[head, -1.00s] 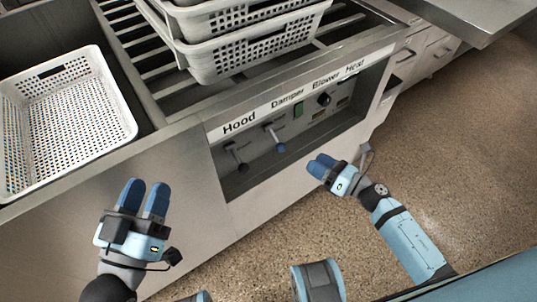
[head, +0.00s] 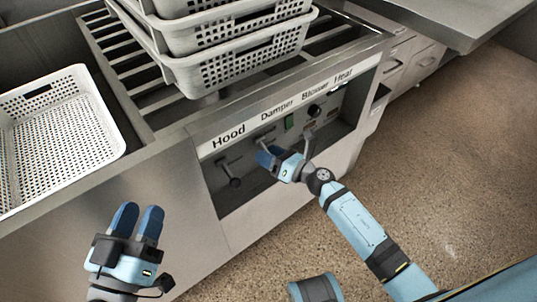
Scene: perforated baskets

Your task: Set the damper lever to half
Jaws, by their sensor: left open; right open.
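The damper lever (head: 262,143) sits in the recessed control panel under the "Damper" label (head: 277,110). My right gripper (head: 265,158) is open at the lever, its blue fingers covering most of it, including the blue knob. I cannot tell whether they touch it or which position the lever is in. The hood lever (head: 229,172), with a dark knob, hangs to the left under the "Hood" label. My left gripper (head: 137,222) is open and empty in front of the cabinet, away from the panel.
A green switch (head: 289,122) and a black dial (head: 314,110) are right of the damper lever. Stacked white perforated baskets (head: 240,70) stand on the slatted rack above. Another white basket (head: 60,150) is in the left basin. The panel recess has a raised metal frame.

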